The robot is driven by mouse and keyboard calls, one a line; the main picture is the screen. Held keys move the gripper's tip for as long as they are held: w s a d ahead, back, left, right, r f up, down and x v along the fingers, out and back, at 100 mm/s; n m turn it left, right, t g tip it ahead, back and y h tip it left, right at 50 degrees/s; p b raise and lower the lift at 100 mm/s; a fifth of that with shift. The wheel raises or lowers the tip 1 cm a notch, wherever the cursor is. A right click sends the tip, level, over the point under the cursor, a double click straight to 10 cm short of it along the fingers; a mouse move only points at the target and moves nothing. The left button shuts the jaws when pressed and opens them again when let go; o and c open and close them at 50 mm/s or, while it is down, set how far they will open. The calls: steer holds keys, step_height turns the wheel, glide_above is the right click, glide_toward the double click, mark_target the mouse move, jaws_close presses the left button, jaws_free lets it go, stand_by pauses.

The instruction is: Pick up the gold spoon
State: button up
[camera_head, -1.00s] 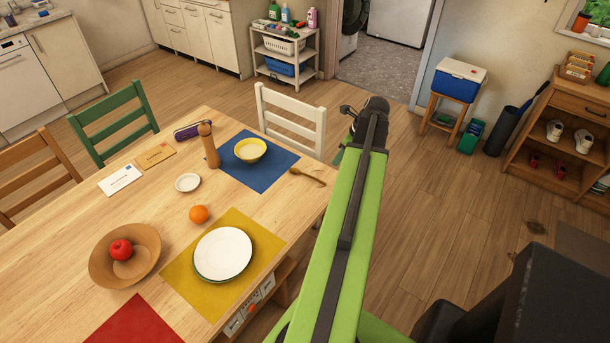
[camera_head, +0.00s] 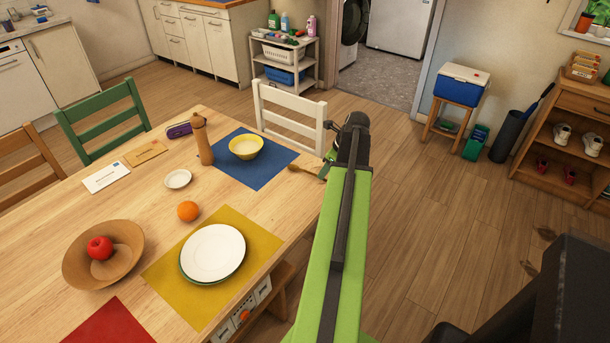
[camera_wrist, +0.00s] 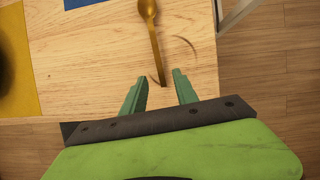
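The gold spoon (camera_wrist: 152,35) lies on the wooden table (camera_wrist: 85,75) near its edge. In the wrist view its bowl is at the top and its handle runs down to between my fingertips. My gripper (camera_wrist: 160,82) is open, with its two green fingers apart, one on each side of the handle's end. Whether the fingers are at the handle's height cannot be told. In the head view the spoon (camera_head: 303,168) lies right of the blue placemat (camera_head: 262,178), and its far end is hidden behind my gripper (camera_head: 328,158).
A yellow bowl (camera_head: 246,147) sits on the blue placemat. A white chair (camera_head: 291,107) stands behind the spoon at the table. A pepper mill (camera_head: 202,140), an orange (camera_head: 187,211) and a white plate (camera_head: 212,250) are further left.

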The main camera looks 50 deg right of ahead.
steer(key=b+x, duration=0.2)
steer(key=x, duration=0.1)
steer(key=shift+d+f, duration=0.1)
steer(key=shift+f, duration=0.2)
steer(key=shift+r, duration=0.2)
jaws_close()
steer(key=shift+r, duration=0.1)
step_height(320, 180, up, 4)
steer(key=p, duration=0.5)
steer(key=shift+r, duration=0.25)
steer(key=s+d+r+p, duration=0.3)
steer(key=s+r+p, duration=0.3)
steer(key=s, duration=0.5)
steer(key=shift+d+r+p, duration=0.2)
steer(key=shift+r+p, duration=0.1)
